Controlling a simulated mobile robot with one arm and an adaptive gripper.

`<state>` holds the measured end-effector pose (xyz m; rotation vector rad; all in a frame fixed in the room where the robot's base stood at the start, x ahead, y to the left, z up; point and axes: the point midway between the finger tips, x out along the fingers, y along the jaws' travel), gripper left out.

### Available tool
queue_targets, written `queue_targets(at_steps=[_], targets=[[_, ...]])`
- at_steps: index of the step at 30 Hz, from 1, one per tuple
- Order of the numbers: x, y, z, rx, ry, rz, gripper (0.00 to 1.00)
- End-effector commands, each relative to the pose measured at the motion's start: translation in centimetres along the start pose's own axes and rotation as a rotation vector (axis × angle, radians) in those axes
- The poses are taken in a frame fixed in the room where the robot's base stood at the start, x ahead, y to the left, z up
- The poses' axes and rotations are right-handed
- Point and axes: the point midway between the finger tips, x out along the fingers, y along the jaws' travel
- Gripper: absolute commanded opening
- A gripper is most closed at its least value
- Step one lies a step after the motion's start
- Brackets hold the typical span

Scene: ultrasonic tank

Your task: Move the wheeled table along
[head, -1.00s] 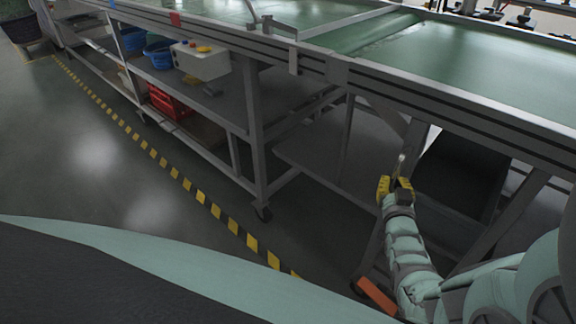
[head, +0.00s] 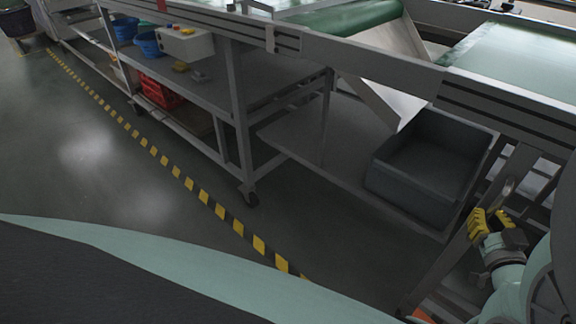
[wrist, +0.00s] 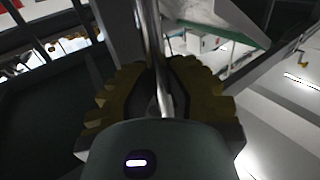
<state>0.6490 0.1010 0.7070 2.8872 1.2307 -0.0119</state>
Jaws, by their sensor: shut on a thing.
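The wheeled table (head: 500,102) stands at the right, with a grey metal side rail and a green top, partly cut off by the picture's edge. My gripper (head: 488,222) is at its near leg, low on the right. Its yellow fingers are shut on a metal handle (head: 508,186). In the wrist view my gripper (wrist: 165,88) has ridged fingers closed around the shiny handle bar (wrist: 148,35). The table's wheels are hidden or out of view.
A long bench (head: 232,90) with castors, blue baskets (head: 147,44) and a red crate (head: 158,92) stands at the left. A grey bin (head: 425,165) sits on a low shelf beside the wheeled table. Open floor (head: 95,165) lies left of the yellow-black line (head: 190,184).

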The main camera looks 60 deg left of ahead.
Motion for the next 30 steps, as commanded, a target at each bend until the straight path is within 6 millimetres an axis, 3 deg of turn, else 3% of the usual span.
queue_targets(at_steps=[13,29,30], targets=[[-2.9,4.1,0.1,0.001,0.009,-0.032,0.0],[-3.5,5.0,-0.3,0.0,0.014,-0.029,0.0],[-3.5,5.0,-0.3,0.0,0.014,-0.029,0.06]])
